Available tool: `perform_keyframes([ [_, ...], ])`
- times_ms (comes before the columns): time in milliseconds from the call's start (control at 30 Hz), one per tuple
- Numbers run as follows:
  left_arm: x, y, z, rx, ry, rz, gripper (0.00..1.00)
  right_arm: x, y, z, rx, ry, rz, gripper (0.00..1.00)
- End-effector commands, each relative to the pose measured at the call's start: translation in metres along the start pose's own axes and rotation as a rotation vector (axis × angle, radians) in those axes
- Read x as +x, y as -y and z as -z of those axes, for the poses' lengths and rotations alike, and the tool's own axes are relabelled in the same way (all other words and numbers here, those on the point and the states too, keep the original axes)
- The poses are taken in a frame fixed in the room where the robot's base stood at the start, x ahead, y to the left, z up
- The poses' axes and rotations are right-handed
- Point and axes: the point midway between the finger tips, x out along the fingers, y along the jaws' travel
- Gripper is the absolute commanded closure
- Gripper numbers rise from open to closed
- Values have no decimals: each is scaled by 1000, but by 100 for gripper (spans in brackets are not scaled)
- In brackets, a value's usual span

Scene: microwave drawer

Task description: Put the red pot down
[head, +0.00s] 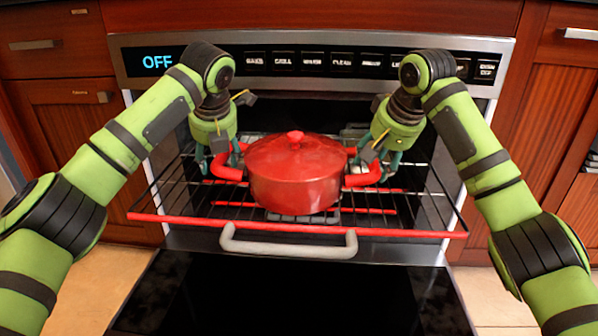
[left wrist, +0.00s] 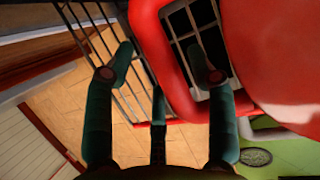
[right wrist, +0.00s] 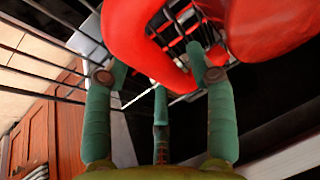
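The red pot (head: 295,180), with its lid on, is upright over the pulled-out oven rack (head: 180,208) in the head view. It appears to rest on the rack, but its underside is hidden. My left gripper (head: 222,156) is at the pot's left handle. In the left wrist view its fingers are spread on either side of the red handle (left wrist: 150,52), not closed on it. My right gripper (head: 379,160) is at the right handle. In the right wrist view its fingers are apart, with the red handle (right wrist: 148,48) between and beyond them.
The oven door (head: 290,295) is folded down in front, with a grey handle (head: 288,244). The rack has a red front bar (head: 300,229). The control panel (head: 320,62) above reads OFF. Wooden cabinets (head: 62,110) flank the oven closely.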

Motion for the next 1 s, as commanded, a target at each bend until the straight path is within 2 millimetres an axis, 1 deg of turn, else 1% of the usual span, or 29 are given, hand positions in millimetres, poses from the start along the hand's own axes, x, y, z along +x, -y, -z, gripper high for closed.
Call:
perform_keyframes([
  [167,-5,1,-1,2,2,2,44,0,1,0,-1,0,1,44],
  [267,-17,2,-1,2,3,2,44,0,1,0,-1,0,2,44],
  [367,-37,2,-1,3,5,3,44,0,1,0,-1,1,2,44],
  [500,-68,1,-1,1,5,1,44,0,1,0,-2,1,2,44],
  [600,-88,1,-1,1,4,1,44,0,1,0,-2,0,2,44],
  [700,-104,0,-1,1,3,1,44,0,1,0,-2,0,2,44],
  [867,-117,0,0,0,-1,0,44,0,2,0,-2,0,3,44],
  [967,-120,0,0,0,-2,0,44,-6,2,0,-2,-2,3,44],
  [1000,-120,0,0,0,-2,0,44,-11,2,0,-2,-2,4,44],
])
